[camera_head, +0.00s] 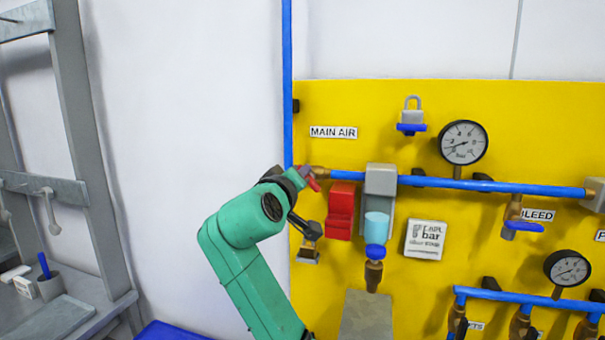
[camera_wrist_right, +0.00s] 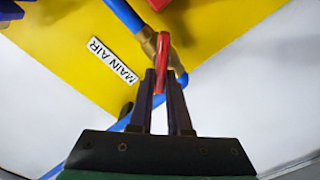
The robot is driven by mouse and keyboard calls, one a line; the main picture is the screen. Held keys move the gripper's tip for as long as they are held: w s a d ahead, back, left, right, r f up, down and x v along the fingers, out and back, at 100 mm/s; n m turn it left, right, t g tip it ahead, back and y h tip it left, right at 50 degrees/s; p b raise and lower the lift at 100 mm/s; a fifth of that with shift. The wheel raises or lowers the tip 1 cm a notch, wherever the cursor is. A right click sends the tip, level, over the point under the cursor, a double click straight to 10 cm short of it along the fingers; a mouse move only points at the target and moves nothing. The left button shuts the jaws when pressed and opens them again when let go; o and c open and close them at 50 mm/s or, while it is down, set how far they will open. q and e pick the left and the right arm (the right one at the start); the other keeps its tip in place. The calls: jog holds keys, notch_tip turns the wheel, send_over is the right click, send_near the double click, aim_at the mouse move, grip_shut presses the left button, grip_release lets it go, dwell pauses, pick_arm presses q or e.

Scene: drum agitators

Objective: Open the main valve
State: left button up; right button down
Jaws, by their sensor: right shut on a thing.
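The main valve is a brass fitting (camera_head: 320,173) with a red handle (camera_head: 311,181), at the left end of the upper blue pipe, below the "MAIN AIR" label (camera_head: 333,132). My right gripper (camera_head: 299,178) is at this handle, partly hidden by my green arm. In the right wrist view, the red handle (camera_wrist_right: 161,55) stands between the two dark fingers of my right gripper (camera_wrist_right: 163,76), which are shut on it. The brass body (camera_wrist_right: 149,42) shows just beyond the handle. My left gripper is not in view.
The yellow panel (camera_head: 560,110) carries a pressure gauge (camera_head: 463,142), a padlock with a blue part (camera_head: 411,117), a red block (camera_head: 341,211), a filter bowl (camera_head: 376,228) and a bleed valve (camera_head: 514,215). A grey rack (camera_head: 85,150) stands at left. The white wall between is clear.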

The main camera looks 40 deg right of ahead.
jog(key=shift+w+a+f+n, duration=0.1)
jog(key=shift+f+n, duration=0.1)
jog(key=shift+n, duration=1.35)
jog(key=shift+w+a+f+n, duration=0.1)
jog(key=shift+f+n, duration=0.15)
jog(key=shift+n, duration=1.25)
jog(key=shift+w+f+n, duration=0.1)
jog(key=shift+f+n, duration=0.1)
jog(key=shift+n, duration=1.35)
jog(key=c, duration=0.9)
grip_release()
jog(key=shift+o, duration=0.2)
jog(key=shift+s, duration=0.1)
jog(key=b+v, duration=0.5)
jog(key=v, duration=0.9)
jog(key=shift+a+b, duration=0.25)
jog(key=shift+b, duration=0.15)
